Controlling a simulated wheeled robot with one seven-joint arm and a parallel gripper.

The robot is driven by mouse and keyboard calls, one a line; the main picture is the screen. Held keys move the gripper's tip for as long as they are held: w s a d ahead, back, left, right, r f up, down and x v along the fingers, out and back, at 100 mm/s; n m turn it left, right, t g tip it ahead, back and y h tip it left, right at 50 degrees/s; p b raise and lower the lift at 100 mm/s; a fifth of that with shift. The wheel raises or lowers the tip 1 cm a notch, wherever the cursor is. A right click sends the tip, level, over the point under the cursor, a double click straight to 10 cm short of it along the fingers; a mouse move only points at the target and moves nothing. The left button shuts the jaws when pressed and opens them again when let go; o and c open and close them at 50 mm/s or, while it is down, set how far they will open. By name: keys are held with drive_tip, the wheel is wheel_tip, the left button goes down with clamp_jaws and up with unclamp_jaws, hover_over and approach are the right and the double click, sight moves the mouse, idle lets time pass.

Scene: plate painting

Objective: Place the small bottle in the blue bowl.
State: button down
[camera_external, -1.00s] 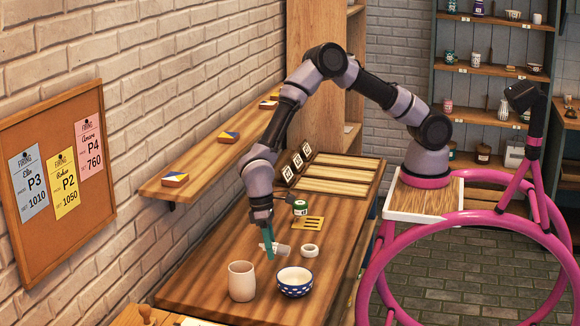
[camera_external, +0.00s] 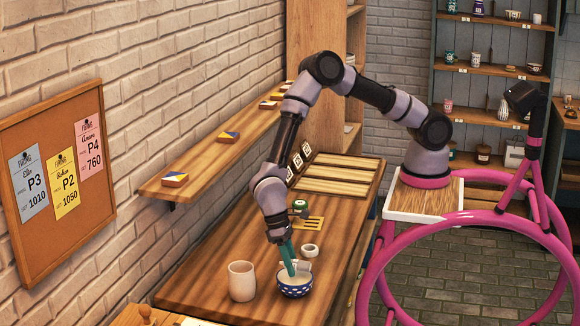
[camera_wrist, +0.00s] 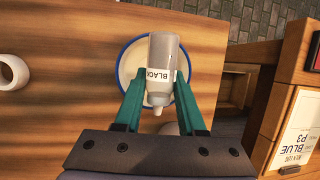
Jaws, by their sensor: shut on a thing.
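My gripper (camera_external: 289,262) has teal fingers and is shut on the small bottle (camera_external: 302,267), which is white and grey. In the wrist view the bottle (camera_wrist: 166,58) lies between the fingertips (camera_wrist: 157,85), with a label reading BLACK and its narrow tip towards my palm. The blue bowl (camera_external: 295,291), dark blue with white dots and a pale inside, stands on the table below the gripper. In the wrist view the bowl's rim (camera_wrist: 121,73) shows around and behind the bottle. I cannot tell whether the bottle touches the bowl.
A pale beige cup (camera_external: 241,281) stands just left of the bowl. A white roll of tape (camera_external: 310,250) and a green jar (camera_external: 300,208) are farther back on the wooden table (camera_external: 215,299). A wall shelf (camera_external: 205,167) runs along the left.

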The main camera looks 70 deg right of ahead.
sight(294, 261)
drive_tip(key=shift+f, duration=1.55)
drive_tip(key=shift+c, duration=2.1)
unclamp_jaws()
drive_tip(key=shift+r, duration=3.5)
